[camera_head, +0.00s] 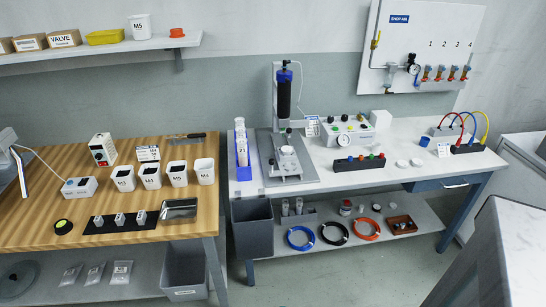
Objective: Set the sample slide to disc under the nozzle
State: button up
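A press-like stand (283,100) with a dark cylinder on a column stands on the white-topped right bench. Its nozzle end points down over a grey base plate (268,172). What looks like the sample slide (290,165) lies on that plate, with a pale round piece (287,150) on it, below and slightly in front of the cylinder. At this size I cannot tell which position the slide is in, or whether the round piece is exactly under the nozzle. My gripper does not show in this view.
A blue rack (242,150) with stacked white parts stands left of the stand. A gauge box (347,135) and a dark block with coloured knobs (358,163) stand right of it. A wooden bench (40,215) adjoins on the left. Grey floor lies in front.

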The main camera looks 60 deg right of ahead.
aim_at(289, 165)
jog(key=u, duration=0.15)
jog(key=i, duration=0.25)
jog(key=u, duration=0.35)
jog(key=k, duration=0.15)
jog(key=z, duration=2.95)
jog(key=k, duration=0.25)
jog(key=u, duration=0.15)
